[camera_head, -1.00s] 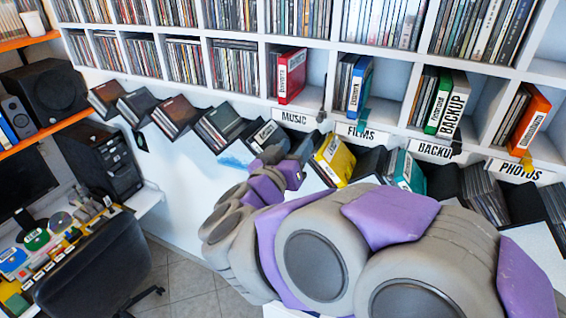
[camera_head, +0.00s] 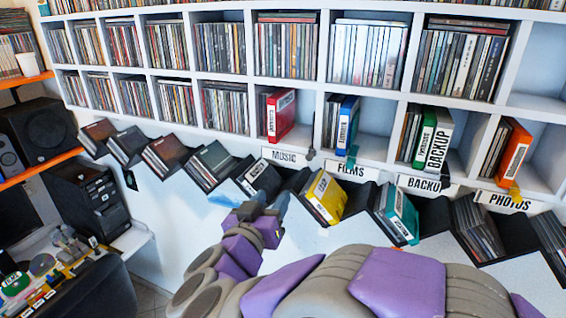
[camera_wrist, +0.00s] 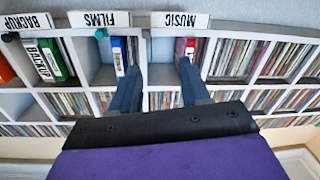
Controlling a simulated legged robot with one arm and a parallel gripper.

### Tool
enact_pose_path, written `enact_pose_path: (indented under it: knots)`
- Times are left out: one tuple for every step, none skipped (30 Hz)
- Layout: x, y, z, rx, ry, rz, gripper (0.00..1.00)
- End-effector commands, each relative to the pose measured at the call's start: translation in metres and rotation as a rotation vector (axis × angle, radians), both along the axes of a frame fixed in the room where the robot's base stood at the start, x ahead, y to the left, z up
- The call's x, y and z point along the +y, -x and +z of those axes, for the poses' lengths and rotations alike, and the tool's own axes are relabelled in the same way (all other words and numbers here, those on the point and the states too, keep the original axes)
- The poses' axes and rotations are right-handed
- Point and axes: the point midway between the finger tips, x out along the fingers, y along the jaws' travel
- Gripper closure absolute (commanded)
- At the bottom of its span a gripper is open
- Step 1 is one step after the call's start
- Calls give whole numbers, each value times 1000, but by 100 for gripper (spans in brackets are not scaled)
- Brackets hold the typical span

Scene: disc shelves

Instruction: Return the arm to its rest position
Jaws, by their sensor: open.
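My gripper (camera_head: 268,203) is at the end of my purple and grey arm, in front of the lower disc racks, below the MUSIC label (camera_head: 285,156). In the wrist view my gripper (camera_wrist: 158,84) shows two dark blue fingers spread apart with nothing between them. The fingers point toward the shelf wall (camera_wrist: 160,76), which appears upside down there. The fingers overlap the shelf in the picture, and I cannot tell how far apart they are in depth. My arm bends from the lower right of the head view toward the middle.
A red case (camera_head: 281,117), a blue case (camera_head: 347,124), green and white cases (camera_head: 439,138) and an orange case (camera_head: 513,148) stand in cubbies. A yellow case (camera_head: 326,197) and a teal case (camera_head: 402,214) lean in the lower racks. A computer tower (camera_head: 93,203) stands left.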

Motion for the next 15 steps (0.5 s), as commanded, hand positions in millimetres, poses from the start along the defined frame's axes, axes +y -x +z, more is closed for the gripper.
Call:
enact_pose_path:
  knots:
    - [2,-5,-6,2,-32,37,54]
    - [5,-8,-9,3,-55,66,54]
    - [10,-12,-13,9,-89,114,54]
    - [14,-14,-16,15,-112,153,54]
    - [18,-16,-19,22,-136,191,54]
    - [24,-18,-24,36,-167,244,54]
    - [29,-19,-29,50,-189,282,54]
    - [32,-19,-32,61,-207,319,54]
    - [37,-18,-37,81,-231,367,54]
    - [41,-17,-42,98,-246,404,54]
    - [44,-15,-46,116,-259,437,54]
    - [47,-12,-53,143,-275,479,54]
    - [50,-9,-60,168,-286,511,54]
    - [52,-6,-67,195,-295,541,54]
    - [53,-1,-77,231,-305,575,54]
